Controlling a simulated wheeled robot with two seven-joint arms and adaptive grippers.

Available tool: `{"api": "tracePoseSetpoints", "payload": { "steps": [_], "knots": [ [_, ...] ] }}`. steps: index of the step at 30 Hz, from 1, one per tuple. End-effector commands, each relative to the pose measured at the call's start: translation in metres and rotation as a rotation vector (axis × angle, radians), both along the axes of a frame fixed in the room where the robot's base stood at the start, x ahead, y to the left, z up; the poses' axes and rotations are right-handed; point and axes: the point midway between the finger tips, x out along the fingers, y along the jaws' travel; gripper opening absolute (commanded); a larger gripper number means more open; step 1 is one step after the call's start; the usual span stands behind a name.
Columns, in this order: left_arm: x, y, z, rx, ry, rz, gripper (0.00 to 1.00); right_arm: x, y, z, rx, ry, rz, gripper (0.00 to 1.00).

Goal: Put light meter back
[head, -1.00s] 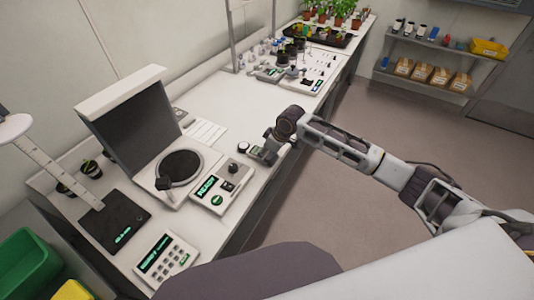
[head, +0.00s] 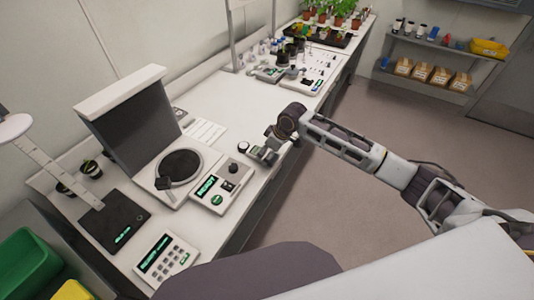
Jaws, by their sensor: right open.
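My right gripper (head: 262,151) reaches over the front edge of the white bench (head: 215,103), low near its surface. Its fingers are open, seen small and partly hidden by the wrist. A small dark-rimmed disc with a white face (head: 243,147) is right beside the fingertips; it may be the light meter's sensor, but I cannot tell for sure. I cannot tell whether the fingers touch it. A white box with a green display, a knob and a green button (head: 216,190) sits just left of and nearer than the gripper. My left gripper is not in view.
A stand with a dark upright panel (head: 128,125) and round black plate (head: 180,166), a black scale (head: 115,222) and a keypad device (head: 165,256) fill the near bench. Instruments (head: 300,80) and potted plants (head: 340,12) stand farther back. Bench between is mostly clear.

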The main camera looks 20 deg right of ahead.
Motion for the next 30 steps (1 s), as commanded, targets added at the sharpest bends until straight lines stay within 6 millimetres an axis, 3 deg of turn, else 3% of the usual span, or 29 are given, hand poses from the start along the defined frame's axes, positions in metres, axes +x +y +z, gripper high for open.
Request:
{"api": "tracePoseSetpoints", "payload": {
  "steps": [19,30],
  "knots": [
    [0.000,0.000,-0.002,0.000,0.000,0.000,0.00,-0.023,-0.024,0.082,-0.001,-0.002,0.000,0.73],
    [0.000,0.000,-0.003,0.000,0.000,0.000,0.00,-0.029,-0.029,0.101,0.000,0.000,0.001,0.73]
  ]
}}
